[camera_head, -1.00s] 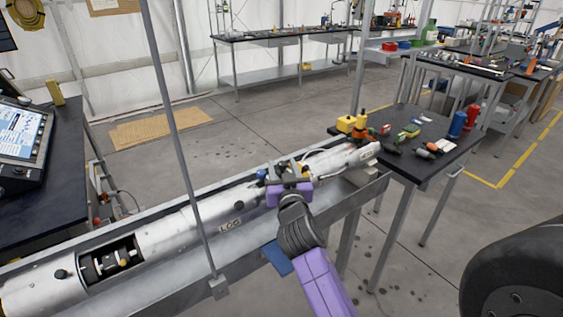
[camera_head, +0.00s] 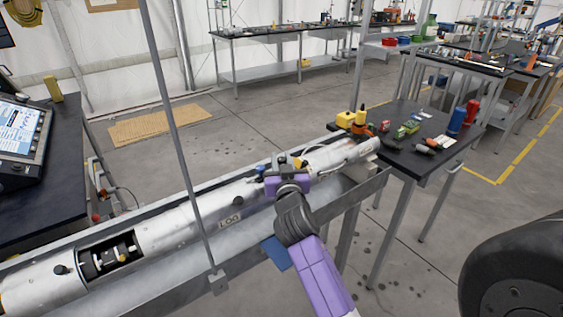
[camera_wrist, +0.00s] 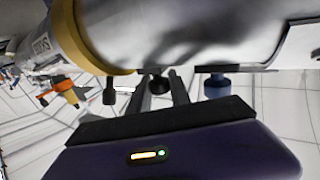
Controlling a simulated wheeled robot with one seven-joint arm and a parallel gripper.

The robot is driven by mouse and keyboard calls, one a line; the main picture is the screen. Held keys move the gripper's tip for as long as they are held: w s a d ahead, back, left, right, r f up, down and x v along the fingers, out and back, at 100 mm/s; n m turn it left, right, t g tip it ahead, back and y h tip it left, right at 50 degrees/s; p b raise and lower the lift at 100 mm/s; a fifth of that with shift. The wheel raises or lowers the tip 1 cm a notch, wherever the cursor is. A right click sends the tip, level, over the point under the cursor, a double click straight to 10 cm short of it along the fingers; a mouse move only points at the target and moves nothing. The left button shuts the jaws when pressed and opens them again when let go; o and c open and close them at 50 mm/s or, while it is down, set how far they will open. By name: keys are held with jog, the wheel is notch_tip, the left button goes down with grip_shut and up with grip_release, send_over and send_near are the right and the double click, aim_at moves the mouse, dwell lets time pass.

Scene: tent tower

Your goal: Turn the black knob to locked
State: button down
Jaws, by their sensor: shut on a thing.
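The long silver tube (camera_head: 170,232) lies in a metal trough and carries a "LOG" label. My gripper (camera_head: 287,166), on a purple wrist, is at the tube right of that label. In the wrist view the tube fills the top, and my two dark gripper fingers (camera_wrist: 160,92) reach up to its underside. A small black knob (camera_wrist: 158,84) shows between the fingers, and they are shut on it. Its markings and turn position cannot be read. Another black knob (camera_wrist: 110,93) is to its left and a blue knob (camera_wrist: 216,86) to its right, both apart from the fingers.
A yellow band (camera_wrist: 85,45) rings the tube at the left of the wrist view. A thin grey post (camera_head: 180,130) stands in front of the tube. A dark table (camera_head: 415,150) with several small items and bottles stands at the tube's right end. Open floor lies behind.

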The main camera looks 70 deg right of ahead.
jog(key=shift+w+f+m+g+b, duration=0.15)
jog(key=shift+f+m+g+b, duration=0.2)
jog(key=shift+b, duration=0.7)
jog(key=shift+r+m+g+h+b, duration=0.25)
jog(key=shift+g+h+b, duration=0.25)
jog(key=shift+b, duration=0.2)
jog(key=shift+r, duration=0.1)
jog(key=c, duration=1.2)
grip_release()
jog(key=b+v, duration=0.1)
jog(key=v, duration=0.7)
jog(key=shift+b, duration=0.35)
